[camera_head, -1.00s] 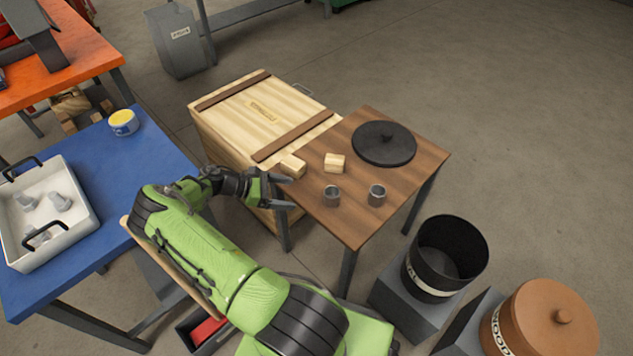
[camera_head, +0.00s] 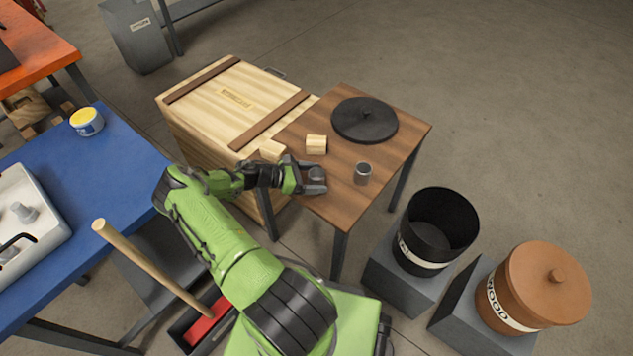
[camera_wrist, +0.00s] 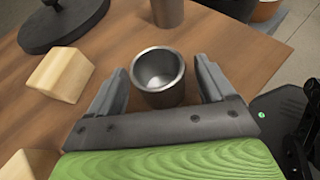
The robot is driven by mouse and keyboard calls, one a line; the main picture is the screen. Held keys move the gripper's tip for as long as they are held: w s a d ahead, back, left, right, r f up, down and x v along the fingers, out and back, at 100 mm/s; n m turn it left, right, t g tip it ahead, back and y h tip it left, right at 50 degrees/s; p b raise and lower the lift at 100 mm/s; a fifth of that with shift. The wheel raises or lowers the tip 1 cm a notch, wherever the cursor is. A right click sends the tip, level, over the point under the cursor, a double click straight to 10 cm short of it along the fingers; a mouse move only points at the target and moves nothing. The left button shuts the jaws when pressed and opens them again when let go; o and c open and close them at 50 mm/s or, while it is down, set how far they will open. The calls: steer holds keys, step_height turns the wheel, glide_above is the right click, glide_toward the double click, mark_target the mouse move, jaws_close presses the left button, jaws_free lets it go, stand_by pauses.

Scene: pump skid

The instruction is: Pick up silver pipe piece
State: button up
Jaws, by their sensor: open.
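My gripper (camera_head: 314,178) is open at the front left of the small brown table (camera_head: 355,222). In the wrist view, a silver pipe piece (camera_wrist: 158,76), a short hollow cylinder, stands upright between the two fingers of my gripper (camera_wrist: 155,85). Gaps show between it and the fingers, so they do not grip it. In the head view my gripper mostly hides this piece. A second silver pipe piece (camera_head: 362,174) stands upright to the right of my gripper, and it also shows at the top of the wrist view (camera_wrist: 167,12).
Two wooden blocks (camera_head: 316,144) (camera_head: 272,151) lie behind my gripper. A black round lid (camera_head: 364,120) lies at the table's back. A wooden crate (camera_head: 205,92) adjoins the table at left. A black bin (camera_head: 440,228) and a brown lidded bin (camera_head: 530,290) stand at right.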

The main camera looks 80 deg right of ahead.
steer(key=shift+s+d+f, duration=0.2)
steer(key=shift+s+d, duration=0.1)
steer(key=shift+s, duration=0.1)
steer(key=c, duration=1.1)
step_height(320, 180, up, 10)
steer(key=p, duration=0.3)
steer(key=shift+p, duration=0.35)
steer(key=shift+w, duration=0.15)
